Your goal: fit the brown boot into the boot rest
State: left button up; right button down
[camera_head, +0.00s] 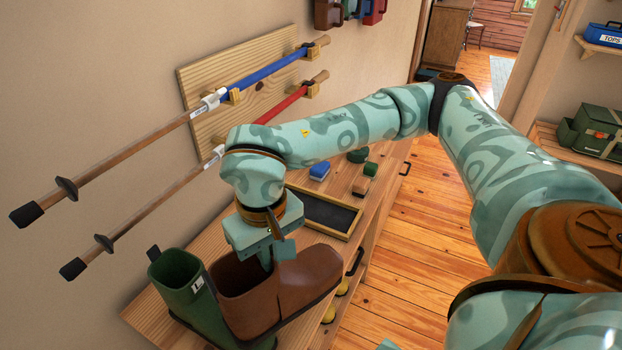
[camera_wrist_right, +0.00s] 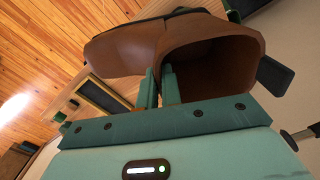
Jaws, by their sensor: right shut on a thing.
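The brown boot (camera_head: 310,277) is at the near end of the wooden bench, right beside a green boot (camera_head: 182,285). It fills the upper part of the right wrist view (camera_wrist_right: 120,48), with its dark opening showing. My right gripper (camera_head: 270,262) comes down from above and is shut on the boot's upper edge; its fingers also show in the wrist view (camera_wrist_right: 160,88). The boot's sole is out of clear sight, so I cannot tell whether it touches anything below. I cannot make out the boot rest for certain. My left gripper is not in view.
A wood-framed dark tray (camera_head: 325,213) lies on the bench (camera_head: 210,240) behind the boot, with a blue-topped brush (camera_head: 319,171) and other small blocks beyond. Two poles, one blue (camera_head: 262,74) and one red (camera_head: 283,104), stick out from a wall rack on the left.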

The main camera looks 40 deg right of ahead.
aim_at(338, 219)
jog(key=i+l+u, duration=0.2)
jog(key=l, duration=0.75)
jog(key=l+u, duration=0.15)
jog(key=l, duration=0.8)
